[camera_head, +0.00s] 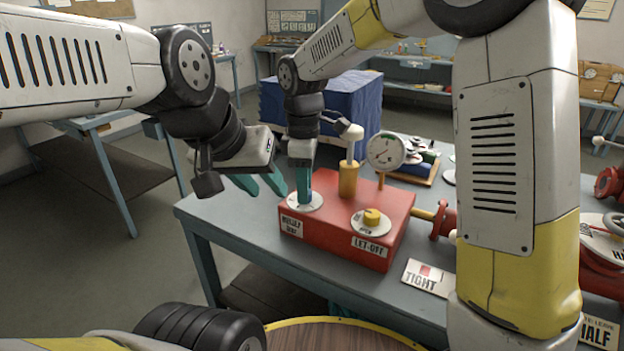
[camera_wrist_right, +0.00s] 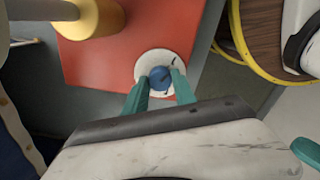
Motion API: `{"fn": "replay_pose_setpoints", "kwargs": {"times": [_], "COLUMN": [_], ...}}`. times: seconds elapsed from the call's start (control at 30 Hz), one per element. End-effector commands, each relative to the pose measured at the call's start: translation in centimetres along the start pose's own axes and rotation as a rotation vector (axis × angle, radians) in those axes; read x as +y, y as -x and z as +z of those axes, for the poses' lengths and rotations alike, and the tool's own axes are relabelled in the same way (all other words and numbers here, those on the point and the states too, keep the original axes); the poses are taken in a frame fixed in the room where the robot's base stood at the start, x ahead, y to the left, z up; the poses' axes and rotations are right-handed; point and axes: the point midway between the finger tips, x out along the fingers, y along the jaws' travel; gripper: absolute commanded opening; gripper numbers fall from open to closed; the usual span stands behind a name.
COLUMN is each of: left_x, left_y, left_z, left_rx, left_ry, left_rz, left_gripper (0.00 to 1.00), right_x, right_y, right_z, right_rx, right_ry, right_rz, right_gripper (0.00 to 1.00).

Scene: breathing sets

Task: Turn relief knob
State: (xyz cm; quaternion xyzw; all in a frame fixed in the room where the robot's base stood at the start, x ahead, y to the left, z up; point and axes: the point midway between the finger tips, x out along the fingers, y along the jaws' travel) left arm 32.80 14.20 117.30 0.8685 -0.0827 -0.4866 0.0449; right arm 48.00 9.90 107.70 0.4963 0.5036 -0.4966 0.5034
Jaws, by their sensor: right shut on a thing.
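The relief knob (camera_wrist_right: 160,78) is a small blue knob on a round white dial plate (camera_wrist_right: 141,70), with a dark mark on the plate. The plate sits on top of the red box (camera_head: 335,222), at its left corner, above a label (camera_head: 291,226) that seems to read "RELIEF". My right gripper (camera_head: 304,192) points down over the knob, and its teal fingers (camera_wrist_right: 160,90) are shut on the knob's two sides. In the head view the fingers hide the knob. My left gripper (camera_head: 262,188) hangs left of the box with its teal fingers apart and empty.
A "TIGHT" card (camera_head: 425,277) lies on the blue-grey table (camera_head: 230,225). Red valve gear stands at right.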

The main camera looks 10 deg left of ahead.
Motion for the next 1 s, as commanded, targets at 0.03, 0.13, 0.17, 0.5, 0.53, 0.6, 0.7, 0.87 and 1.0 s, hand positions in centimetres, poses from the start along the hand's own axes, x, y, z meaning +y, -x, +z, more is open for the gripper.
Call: {"fn": "replay_pose_setpoints", "kwargs": {"times": [0.03,0.13,0.17,0.5,0.53,0.6,0.7,0.87,1.0], "left_x": [0.0,0.0,0.0,0.0,0.0,0.0,0.0,0.0,0.0], "left_y": [0.0,0.0,0.0,0.0,0.0,0.0,0.0,0.0,0.0], "left_z": [0.0,0.0,0.0,0.0,0.0,0.0,0.0,0.0,0.0], "left_rx": [0.0,0.0,0.0,0.0,0.0,0.0,0.0,0.0,0.0], "left_ry": [0.0,0.0,0.0,0.0,0.0,0.0,0.0,0.0,0.0], "left_rz": [0.0,0.0,0.0,0.0,0.0,0.0,0.0,0.0,0.0], "left_gripper": [0.36,0.36,0.36,0.36,0.36,0.36,0.36,0.36,0.36], "right_x": [0.05,0.06,0.07,0.09,0.09,0.09,0.08,0.07,0.07], "right_y": [0.05,0.05,0.05,0.07,0.07,0.07,0.08,0.09,0.1], "right_z": [0.02,0.03,0.03,0.04,0.04,0.04,0.03,0.0,0.0], "right_rx": [0.0,0.0,0.0,0.0,0.0,0.0,0.001,0.001,0.001], "right_ry": [-0.023,-0.084,-0.106,-0.415,-0.444,-0.51,-0.601,-0.733,-0.83], "right_rz": [0.001,0.001,0.001,0.002,0.002,0.002,0.002,0.002,0.002], "right_gripper": [0.0,0.0,0.0,0.0,0.0,0.0,0.0,0.0,0.0]}}
